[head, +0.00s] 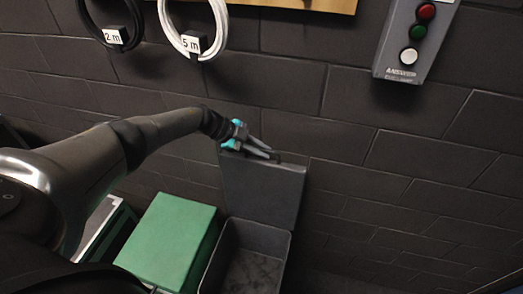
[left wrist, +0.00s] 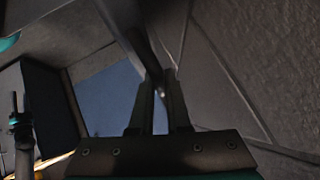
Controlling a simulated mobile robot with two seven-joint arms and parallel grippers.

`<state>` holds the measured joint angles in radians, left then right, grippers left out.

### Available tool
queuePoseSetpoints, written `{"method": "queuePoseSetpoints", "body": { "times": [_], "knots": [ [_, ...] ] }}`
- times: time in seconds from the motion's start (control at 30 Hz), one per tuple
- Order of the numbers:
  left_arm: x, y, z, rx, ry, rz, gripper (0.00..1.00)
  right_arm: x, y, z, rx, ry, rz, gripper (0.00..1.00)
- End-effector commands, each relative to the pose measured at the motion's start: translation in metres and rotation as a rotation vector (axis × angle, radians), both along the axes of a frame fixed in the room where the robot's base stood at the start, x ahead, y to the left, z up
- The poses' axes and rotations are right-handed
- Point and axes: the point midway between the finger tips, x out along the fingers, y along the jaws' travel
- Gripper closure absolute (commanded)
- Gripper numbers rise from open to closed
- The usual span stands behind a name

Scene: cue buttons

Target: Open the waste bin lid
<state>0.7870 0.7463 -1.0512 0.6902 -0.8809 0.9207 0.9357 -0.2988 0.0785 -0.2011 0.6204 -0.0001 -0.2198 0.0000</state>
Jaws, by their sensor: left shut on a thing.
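The waste bin is a dark grey open box (head: 246,243) low against the wall, and its inside shows. Its lid (head: 273,193) stands raised behind the opening, close to the brick wall. My left gripper (head: 272,156) is at the lid's top edge, shut on it. In the left wrist view the two fingers (left wrist: 160,100) are close together on a thin dark edge running up the picture. What exactly lies between the fingertips is dark and hard to make out.
A green box (head: 170,243) stands directly left of the bin. A grey panel (head: 405,48) with red, green and white buttons hangs upper right. A black cable coil (head: 113,37) and a white one (head: 192,42) hang above. The wall right of the lid is clear.

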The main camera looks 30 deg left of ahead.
Motion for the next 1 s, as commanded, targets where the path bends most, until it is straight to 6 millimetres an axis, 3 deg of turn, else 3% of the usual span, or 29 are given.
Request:
{"method": "queuePoseSetpoints", "body": {
  "times": [0.1, 0.13, 0.37, 0.73, 1.0],
  "knots": [
    [0.000, -0.001, 0.000, -0.001, 0.000, -0.002, 1.00, 0.000, 0.000, 0.000, 0.000, 0.001, 0.000, 0.50],
    [0.000, -0.001, 0.000, -0.001, 0.000, -0.002, 0.82, -0.001, 0.000, 0.000, 0.000, 0.001, -0.001, 0.50],
    [0.000, -0.001, 0.000, -0.001, 0.001, -0.001, 0.56, -0.001, 0.000, 0.000, 0.000, 0.002, -0.001, 0.50],
    [-0.003, 0.005, 0.005, 0.001, 0.000, 0.000, 0.56, -0.001, -0.001, 0.003, -0.001, 0.002, -0.002, 0.50],
    [-0.024, 0.034, 0.035, 0.002, 0.000, 0.001, 0.56, -0.001, -0.001, 0.015, -0.001, 0.003, -0.002, 0.50]
  ]
}}
